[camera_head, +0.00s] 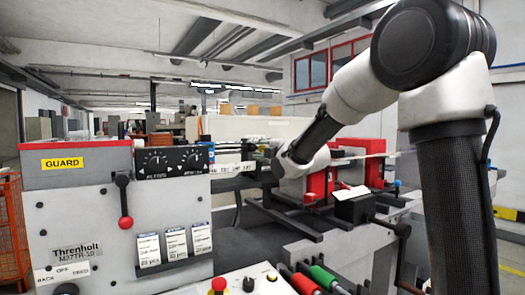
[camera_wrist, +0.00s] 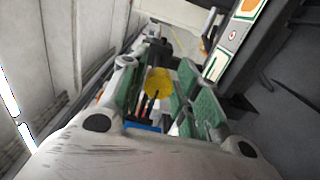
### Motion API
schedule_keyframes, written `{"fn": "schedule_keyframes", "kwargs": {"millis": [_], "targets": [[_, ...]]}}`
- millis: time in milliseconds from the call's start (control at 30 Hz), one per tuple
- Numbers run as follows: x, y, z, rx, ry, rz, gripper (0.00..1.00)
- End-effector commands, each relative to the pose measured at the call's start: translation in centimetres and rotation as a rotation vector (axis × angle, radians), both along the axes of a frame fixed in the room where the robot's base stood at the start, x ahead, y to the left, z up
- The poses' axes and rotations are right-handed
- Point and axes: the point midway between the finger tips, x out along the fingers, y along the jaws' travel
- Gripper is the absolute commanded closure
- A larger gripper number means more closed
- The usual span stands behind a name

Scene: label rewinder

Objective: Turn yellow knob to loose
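A round yellow knob (camera_wrist: 158,82) shows in the wrist view, framed between the two green-padded fingers of my gripper (camera_wrist: 168,66). The fingers stand apart with a gap, so my gripper is open. I cannot tell how far the knob lies beyond the fingertips, and no contact is clear. Dark thin parts and a blue piece show close below the knob. In the head view my arm reaches left over the machine, its wrist beside the red and white unit. The fingers are hard to make out there, and I do not see the yellow knob in that view.
A grey machine cabinet (camera_head: 90,215) with a GUARD label, a red-tipped lever (camera_head: 124,205) and two black dials stands left. A red and white unit (camera_head: 300,180) stands behind bars. A front panel (camera_head: 255,280) carries a red button. A black crank (camera_head: 400,230) juts out right.

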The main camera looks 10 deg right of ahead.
Motion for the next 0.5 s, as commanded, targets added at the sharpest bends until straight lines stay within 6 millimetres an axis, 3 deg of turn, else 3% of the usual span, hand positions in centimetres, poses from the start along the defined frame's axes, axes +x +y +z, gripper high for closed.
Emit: {"fn": "schedule_keyframes", "kwargs": {"millis": [333,500], "targets": [[-0.1,-0.1,0.0,0.001,0.001,0.000,0.55],[-1.8,-0.6,0.1,0.000,-0.001,-0.001,0.55]]}}
